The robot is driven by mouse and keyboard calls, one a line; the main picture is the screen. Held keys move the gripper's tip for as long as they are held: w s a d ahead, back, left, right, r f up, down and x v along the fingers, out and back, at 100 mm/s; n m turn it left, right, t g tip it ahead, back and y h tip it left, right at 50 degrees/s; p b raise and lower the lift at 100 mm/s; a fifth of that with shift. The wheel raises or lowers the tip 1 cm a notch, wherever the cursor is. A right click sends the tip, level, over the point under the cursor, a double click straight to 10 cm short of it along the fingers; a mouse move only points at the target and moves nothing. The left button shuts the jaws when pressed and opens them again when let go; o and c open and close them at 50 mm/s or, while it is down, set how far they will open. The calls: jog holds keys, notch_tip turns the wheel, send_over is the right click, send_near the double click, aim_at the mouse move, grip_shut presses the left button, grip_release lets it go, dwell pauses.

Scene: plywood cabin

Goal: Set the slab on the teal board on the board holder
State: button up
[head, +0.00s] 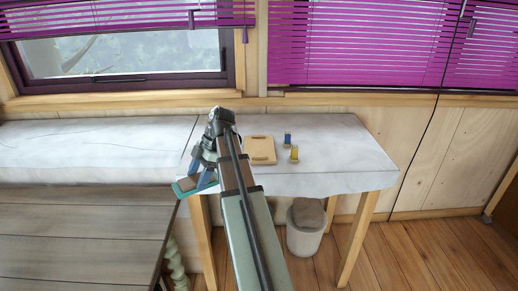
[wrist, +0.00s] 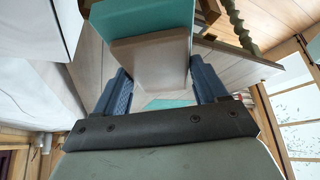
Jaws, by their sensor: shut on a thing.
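My gripper (head: 204,176) has its blue fingers on both sides of a brown slab (wrist: 150,62) and is shut on it. The teal board (wrist: 145,18) shows beyond the slab in the wrist view, with more teal below it between the fingers. In the head view the teal board (head: 184,190) shows at the dark table's right corner, by the fingertips; the slab is hard to make out there. I cannot tell whether the slab touches the board. A light wooden board-like piece (head: 260,150), possibly the board holder, lies on the white-topped table, right of my arm.
A small blue item (head: 288,139) and a yellow one (head: 294,154) stand right of the wooden piece. The white table (head: 350,160) is clear at its right end. The dark plank table (head: 80,225) is bare at left. A bin (head: 306,232) stands below.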

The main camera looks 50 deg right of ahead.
jog(key=w+d+r+m+t+h, duration=0.1)
jog(key=d+r+m+h, duration=0.2)
jog(key=d+m, duration=0.65)
jog(key=w+d+r+m+t+h, duration=0.15)
jog(key=d+m+h, duration=0.25)
jog(key=d+m, duration=0.55)
jog(key=w+d+r+m+t+h, duration=0.1)
jog(key=w+d+r+m+h, duration=0.3)
jog(key=d, duration=1)
jog(key=shift+m+g+y, duration=0.25)
jog(key=shift+m+y, duration=0.25)
jog(key=shift+m, duration=0.3)
jog(key=shift+s+f, duration=0.4)
jog(key=shift+f, duration=1.4)
jog(key=shift+s+f, duration=0.35)
jog(key=shift+f, duration=1.45)
jog(key=shift+s+f, duration=0.4)
jog(key=shift+f, duration=1.4)
jog(key=shift+f, duration=0.1)
jog(key=o, duration=1.4)
jog(key=v, duration=1.2)
